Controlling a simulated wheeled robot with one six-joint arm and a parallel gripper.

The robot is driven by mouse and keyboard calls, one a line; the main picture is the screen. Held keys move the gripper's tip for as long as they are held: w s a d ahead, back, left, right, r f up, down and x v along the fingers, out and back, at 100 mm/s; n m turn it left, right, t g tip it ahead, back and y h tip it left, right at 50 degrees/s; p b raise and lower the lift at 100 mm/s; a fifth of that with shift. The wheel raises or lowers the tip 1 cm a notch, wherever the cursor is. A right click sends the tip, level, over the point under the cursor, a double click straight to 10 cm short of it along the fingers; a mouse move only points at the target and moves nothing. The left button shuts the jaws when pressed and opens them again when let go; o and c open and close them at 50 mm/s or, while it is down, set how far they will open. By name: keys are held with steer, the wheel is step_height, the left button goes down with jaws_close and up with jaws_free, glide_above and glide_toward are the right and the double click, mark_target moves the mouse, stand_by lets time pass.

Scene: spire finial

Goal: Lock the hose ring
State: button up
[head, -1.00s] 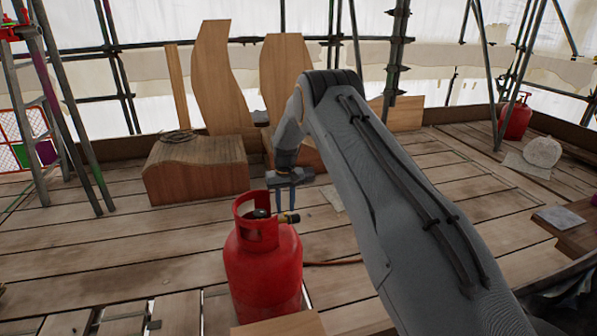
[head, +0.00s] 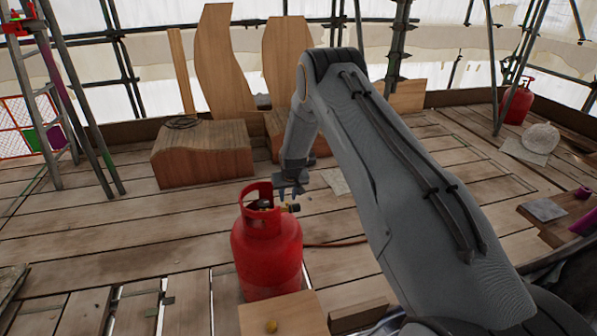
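A red gas cylinder (head: 266,258) stands upright on the planks with a round collar at its top. A dark valve fitting with a brass-coloured end, apparently the hose ring (head: 292,208), sticks out to the right of the collar. An orange-brown hose (head: 335,243) lies on the planks to the right of the cylinder. My gripper (head: 290,191) points down just above and behind the fitting. Its fingertips are small and partly merge with the valve area, so I cannot tell their opening or whether they touch.
A curved wooden block (head: 201,153) stands behind left. A second red cylinder (head: 516,102) stands far right. Open planking lies left of the cylinder.

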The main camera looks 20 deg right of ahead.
steer(key=s+r+g+p, duration=0.1)
steer(key=s+r+p, duration=0.1)
steer(key=s+r, duration=1.4)
steer(key=shift+r+g, duration=0.3)
steer(key=shift+r, duration=1.55)
steer(key=shift+w, duration=0.1)
steer(key=t+b, duration=0.2)
steer(key=b, duration=0.4)
glide_toward(288, 203)
steer(key=shift+w+a+f, duration=0.1)
steer(key=shift+w+f, duration=0.05)
steer(key=shift+w, duration=0.05)
steer(key=shift+x, duration=3.8)
steer(key=shift+b, duration=0.3)
jaws_close()
